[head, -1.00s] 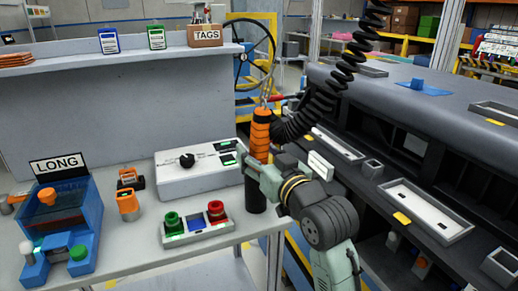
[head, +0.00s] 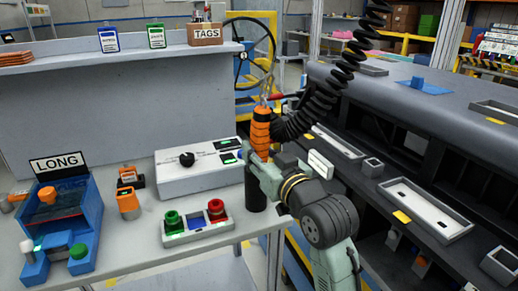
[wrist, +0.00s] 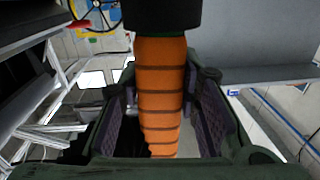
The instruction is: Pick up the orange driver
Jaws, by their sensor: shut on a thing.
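The orange driver (head: 261,131) is an upright cylinder with a ribbed orange grip and a black lower part, beside the right edge of the bench. A black coiled hose runs from near its top up to the right. My gripper (head: 251,163) is shut around the driver from the right, below most of the orange grip. In the wrist view the orange grip of the driver (wrist: 161,90) stands between the two dark finger pads (wrist: 160,115).
A white box with a black knob (head: 187,160) and a red and green button panel (head: 195,226) stand on the bench just left. The blue LONG fixture (head: 68,215) is farther left. The dark dashboard module (head: 440,160) lies to the right.

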